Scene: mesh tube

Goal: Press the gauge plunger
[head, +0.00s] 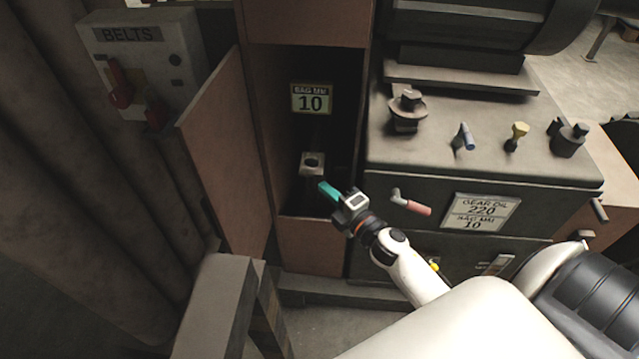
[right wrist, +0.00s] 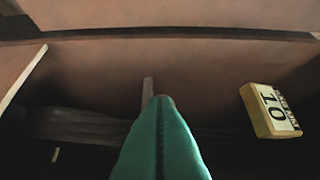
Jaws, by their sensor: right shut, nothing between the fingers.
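My right gripper (head: 325,188) reaches into the open, dark compartment of the brown cabinet. Its green fingers are closed together and hold nothing. A small pale block with a dark round part on top (head: 312,163) stands in the compartment, just beyond and above the fingertips; it looks like the gauge, but I cannot make out its plunger clearly. In the right wrist view the shut green fingers (right wrist: 160,125) point inward, with a thin grey upright piece (right wrist: 147,90) showing just past their tips. I cannot tell whether they touch. My left gripper is not in view.
The cabinet's door (head: 225,150) stands open at left. A grey machine (head: 480,150) with knobs, levers and a red-tipped handle (head: 411,203) is close to the right.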

